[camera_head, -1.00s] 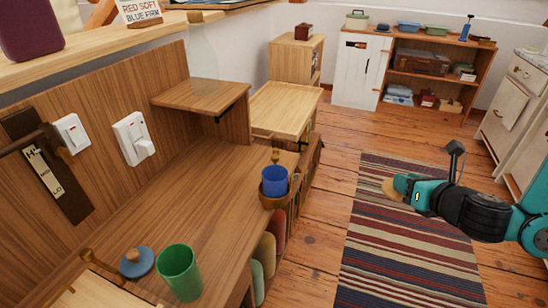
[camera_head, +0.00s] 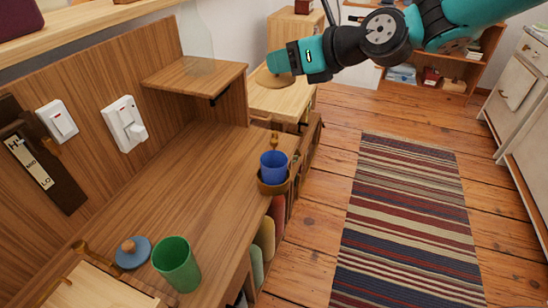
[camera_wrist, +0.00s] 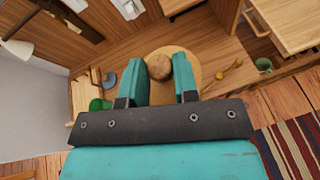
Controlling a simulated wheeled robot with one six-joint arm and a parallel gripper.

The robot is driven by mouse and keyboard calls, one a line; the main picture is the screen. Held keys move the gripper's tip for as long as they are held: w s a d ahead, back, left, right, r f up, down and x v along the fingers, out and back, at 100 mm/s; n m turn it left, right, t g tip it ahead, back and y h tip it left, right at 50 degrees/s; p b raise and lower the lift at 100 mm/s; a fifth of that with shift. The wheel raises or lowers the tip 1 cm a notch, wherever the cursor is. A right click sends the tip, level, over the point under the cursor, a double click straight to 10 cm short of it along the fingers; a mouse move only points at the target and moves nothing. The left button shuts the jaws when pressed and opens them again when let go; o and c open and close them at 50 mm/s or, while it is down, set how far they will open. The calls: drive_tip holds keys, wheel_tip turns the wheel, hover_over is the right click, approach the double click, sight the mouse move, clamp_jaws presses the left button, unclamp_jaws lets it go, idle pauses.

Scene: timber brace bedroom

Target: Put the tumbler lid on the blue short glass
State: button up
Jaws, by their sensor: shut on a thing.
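My gripper (camera_head: 285,62) is shut on a round tan wooden lid (camera_head: 271,79), raised high above the counter's far end. In the wrist view the lid's round knob (camera_wrist: 159,67) sits between the fingertips of my gripper (camera_wrist: 159,72), with the disc (camera_wrist: 192,62) beyond them. The blue short glass (camera_head: 273,163) stands upright in a brown wooden bowl (camera_head: 273,184) at the counter's right edge, below the lid and apart from it. I cannot make out the blue glass in the wrist view. A blue lid with a wooden knob (camera_head: 132,254) lies on the counter.
A green cup (camera_head: 177,265) stands beside the blue lid at the near end of the wooden counter (camera_head: 190,190). A raised wooden shelf (camera_head: 195,76) stands at the back of the counter. The striped rug (camera_head: 408,220) lies on open floor to the right.

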drive_tip(key=shift+s+a, duration=0.1)
drive_tip(key=shift+a, duration=0.15)
wheel_tip(320, 180, down, 19)
drive_tip(key=b, duration=0.5)
drive_tip(key=shift+f, duration=0.15)
drive_tip(key=shift+f, duration=0.6)
drive_tip(key=o, duration=0.9)
